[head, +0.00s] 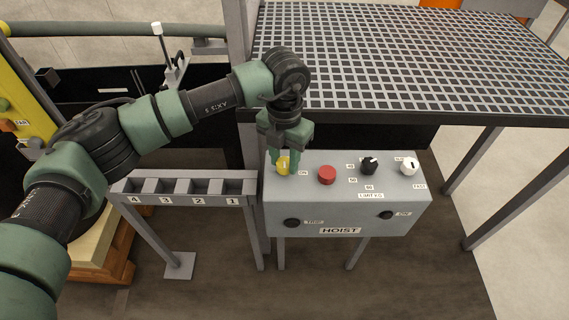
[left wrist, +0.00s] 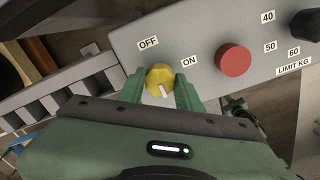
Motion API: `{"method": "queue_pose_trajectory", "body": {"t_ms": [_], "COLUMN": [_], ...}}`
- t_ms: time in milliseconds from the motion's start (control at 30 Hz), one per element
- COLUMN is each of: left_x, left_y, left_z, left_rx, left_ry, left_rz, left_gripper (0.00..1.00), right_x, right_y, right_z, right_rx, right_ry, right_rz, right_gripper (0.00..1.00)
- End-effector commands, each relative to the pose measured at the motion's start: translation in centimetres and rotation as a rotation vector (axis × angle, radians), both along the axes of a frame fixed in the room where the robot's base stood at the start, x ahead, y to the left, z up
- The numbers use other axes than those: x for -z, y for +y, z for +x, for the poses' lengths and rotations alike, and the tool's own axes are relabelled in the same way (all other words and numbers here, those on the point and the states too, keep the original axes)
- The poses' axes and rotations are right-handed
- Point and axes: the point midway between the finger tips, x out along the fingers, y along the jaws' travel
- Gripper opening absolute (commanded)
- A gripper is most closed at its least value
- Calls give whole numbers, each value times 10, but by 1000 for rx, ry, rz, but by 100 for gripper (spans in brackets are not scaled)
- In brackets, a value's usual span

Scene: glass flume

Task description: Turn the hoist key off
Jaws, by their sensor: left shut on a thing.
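The hoist key is a yellow round knob (head: 283,167) at the left end of the top face of the grey hoist box (head: 345,208). In the left wrist view the yellow knob (left wrist: 159,75) has a white bar on it and sits below the OFF label (left wrist: 148,42) and left of the ON label (left wrist: 190,61). I cannot tell for sure which label the bar marks. My left gripper (head: 285,152) reaches down from above with its fingers on either side of the knob, shut on it. My right gripper is not in view.
A red button (head: 327,175) is just right of the knob. A black limit dial (head: 370,165) and a white dial (head: 408,166) are further right. A numbered rack (head: 190,187) stands left of the box, and a grated platform (head: 410,60) lies behind it.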

Motion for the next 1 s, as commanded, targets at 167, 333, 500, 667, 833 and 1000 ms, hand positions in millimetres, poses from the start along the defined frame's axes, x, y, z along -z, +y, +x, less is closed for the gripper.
{"method": "queue_pose_trajectory", "body": {"t_ms": [167,333,500,667,833,1000], "left_x": [0,-1,-2,-2,-1,-1], "left_y": [0,0,0,0,0,0], "left_z": [1,1,1,1,1,0], "left_rx": [42,58,60,59,59,58], "left_ry": [-3,-3,-3,-3,-3,-2], "left_rz": [-2,-2,-2,-2,-2,-1], "left_gripper": [0,0,0,0,56,56], "right_x": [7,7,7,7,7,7], "right_y": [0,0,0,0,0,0], "right_z": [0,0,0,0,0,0], "right_rx": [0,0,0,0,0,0], "right_ry": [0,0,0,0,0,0], "right_rz": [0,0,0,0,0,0], "right_gripper": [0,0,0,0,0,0]}}
